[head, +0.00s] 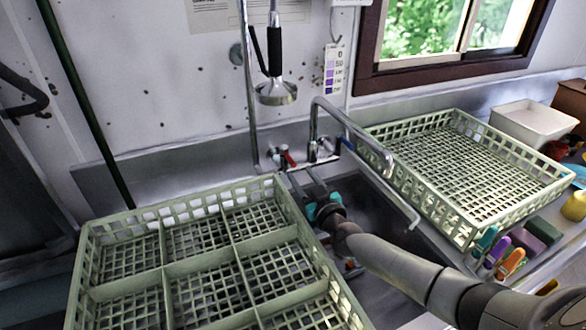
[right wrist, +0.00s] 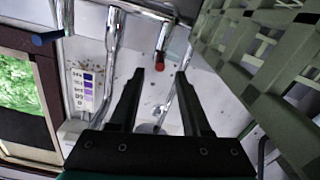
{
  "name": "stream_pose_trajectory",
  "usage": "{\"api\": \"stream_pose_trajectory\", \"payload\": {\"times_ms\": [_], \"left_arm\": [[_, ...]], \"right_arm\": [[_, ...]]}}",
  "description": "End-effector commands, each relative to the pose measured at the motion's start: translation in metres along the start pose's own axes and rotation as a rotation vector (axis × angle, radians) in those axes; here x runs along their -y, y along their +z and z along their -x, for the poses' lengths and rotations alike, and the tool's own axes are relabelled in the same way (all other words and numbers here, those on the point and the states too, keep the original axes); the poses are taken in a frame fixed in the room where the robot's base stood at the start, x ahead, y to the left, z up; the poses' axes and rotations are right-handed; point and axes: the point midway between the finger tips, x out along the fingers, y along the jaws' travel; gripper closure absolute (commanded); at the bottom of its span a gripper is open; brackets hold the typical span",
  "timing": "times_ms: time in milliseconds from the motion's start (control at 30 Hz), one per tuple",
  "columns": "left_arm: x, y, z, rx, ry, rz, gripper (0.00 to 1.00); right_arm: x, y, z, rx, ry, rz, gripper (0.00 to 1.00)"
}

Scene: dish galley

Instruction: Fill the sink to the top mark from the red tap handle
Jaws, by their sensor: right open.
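The red tap handle (head: 289,158) is on the left side of the wall tap behind the sink. It also shows in the right wrist view (right wrist: 161,65), just past the tips of my right gripper and between them in the picture. My right gripper (head: 305,181) is open and empty, its fingers pointing at the tap; I see no contact. The sink (head: 378,206) is partly hidden by my right arm and the left rack. I cannot make out a top mark or a water level. The curved spout (head: 350,125) reaches over the basin. My left gripper is not in view.
A green divided rack (head: 180,215) stands close on the left of my right gripper. Another green rack (head: 455,170) stands on the right. A blue tap handle (head: 347,143) and a hanging spray head (head: 276,92) are near the tap. Coloured bottles (head: 497,250) stand at right.

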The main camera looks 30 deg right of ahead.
Motion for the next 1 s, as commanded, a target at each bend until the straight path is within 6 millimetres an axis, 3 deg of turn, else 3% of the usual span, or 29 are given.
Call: {"api": "stream_pose_trajectory", "payload": {"times_ms": [200, 433, 900, 1000], "left_arm": [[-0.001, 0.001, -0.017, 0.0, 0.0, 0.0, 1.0], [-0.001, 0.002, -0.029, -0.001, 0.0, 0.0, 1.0], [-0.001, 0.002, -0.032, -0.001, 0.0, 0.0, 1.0], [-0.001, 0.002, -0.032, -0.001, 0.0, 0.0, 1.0]], "right_arm": [[0.0, 0.001, -0.032, -0.003, 0.001, 0.0, 0.52], [0.0, 0.001, -0.054, -0.001, 0.001, 0.0, 0.52], [0.0, 0.0, -0.061, 0.0, -0.001, 0.0, 0.52], [0.0, 0.0, -0.061, 0.0, -0.001, 0.0, 0.64]]}}
